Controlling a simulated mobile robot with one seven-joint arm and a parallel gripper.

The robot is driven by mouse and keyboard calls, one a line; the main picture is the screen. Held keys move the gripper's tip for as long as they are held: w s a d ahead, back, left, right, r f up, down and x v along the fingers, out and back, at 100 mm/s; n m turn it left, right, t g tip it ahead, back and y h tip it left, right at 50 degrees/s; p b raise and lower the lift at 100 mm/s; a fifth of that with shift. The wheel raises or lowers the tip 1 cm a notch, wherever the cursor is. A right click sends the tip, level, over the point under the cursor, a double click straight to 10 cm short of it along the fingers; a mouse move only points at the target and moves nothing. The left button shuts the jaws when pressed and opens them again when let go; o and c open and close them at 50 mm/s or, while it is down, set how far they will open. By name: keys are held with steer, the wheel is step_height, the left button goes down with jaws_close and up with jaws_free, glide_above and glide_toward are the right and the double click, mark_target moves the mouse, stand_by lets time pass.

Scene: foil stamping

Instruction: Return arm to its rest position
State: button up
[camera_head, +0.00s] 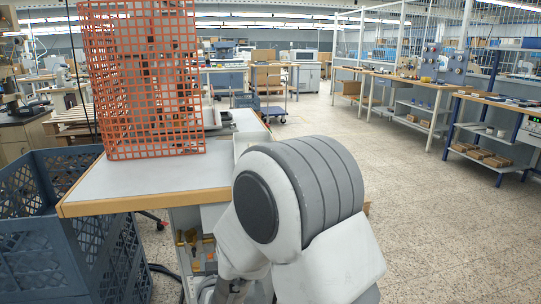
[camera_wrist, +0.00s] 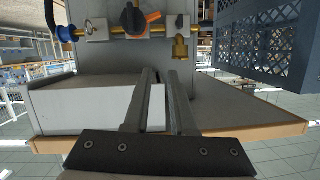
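My arm (camera_head: 300,205) fills the lower middle of the head view, in front of the workbench and to the right of its front corner. My gripper is hidden or cannot be made out in that view. In the wrist view my gripper (camera_wrist: 160,72) shows as two dark parallel fingers reaching up from a dark mounting plate. A narrow gap separates the fingers, and nothing is held between them. Behind them are a white block (camera_wrist: 85,110) and a grey surface with a wooden edge. I cannot tell how far the fingers are from these.
An orange mesh guard (camera_head: 140,85) stands on the white workbench (camera_head: 135,180). Blue-grey crates (camera_head: 45,260) stand at the left; one also shows in the wrist view (camera_wrist: 265,40). Floor is clear at the right.

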steer(key=s+d+r+g, duration=0.2)
steer(key=d+r, duration=0.4)
steer(key=d, duration=0.1)
steer(key=s+d+r+g, duration=0.2)
steer(key=s+d+r, duration=0.1)
steer(key=d+r, duration=0.3)
steer(key=s+d+r+m+g+h, duration=0.1)
steer(key=s+d+g+h, duration=0.1)
steer(key=s+d, duration=0.7)
steer(key=s+d+r+m+g+h, duration=0.1)
steer(key=s+d+r+g+h, duration=0.1)
steer(key=s+d, duration=0.7)
step_height(320, 180, up, 20)
steer(key=s+a+p, duration=0.2)
steer(key=s+p, duration=0.1)
steer(key=p, duration=1.6)
steer(key=shift+f+g+p, duration=0.25)
steer(key=shift+g+p, duration=0.05)
steer(key=shift+p, duration=0.1)
